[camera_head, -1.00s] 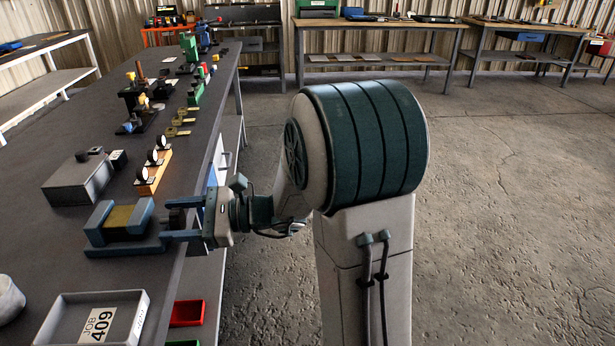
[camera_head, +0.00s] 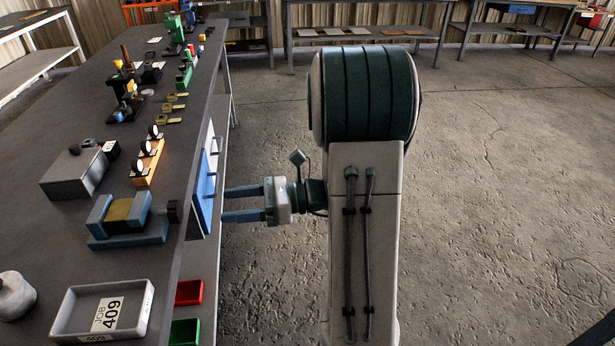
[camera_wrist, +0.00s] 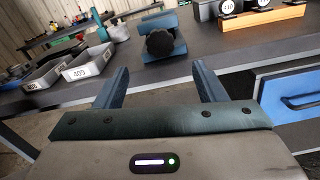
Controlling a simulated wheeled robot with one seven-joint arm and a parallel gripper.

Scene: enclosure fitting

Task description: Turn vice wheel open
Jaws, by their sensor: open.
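The blue vice (camera_head: 128,220) sits on the bench near its right edge, with a yellowish block (camera_head: 127,211) between its jaws. Its dark round wheel (camera_head: 174,211) is on the side facing me, at the bench edge. In the wrist view the wheel (camera_wrist: 160,43) shows end-on, beyond and between my fingers. My gripper (camera_head: 226,204) is open and empty, off the bench edge and apart from the wheel. Its two blue fingers also show in the wrist view (camera_wrist: 160,85), pointing towards the bench.
A grey tray labelled JOB 409 (camera_head: 67,312) lies in front of the vice. A grey box (camera_head: 73,174) and an orange gauge stand (camera_head: 148,160) are behind it. A blue drawer front (camera_head: 207,177) is on the bench side. Red (camera_head: 189,292) and green bins are below.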

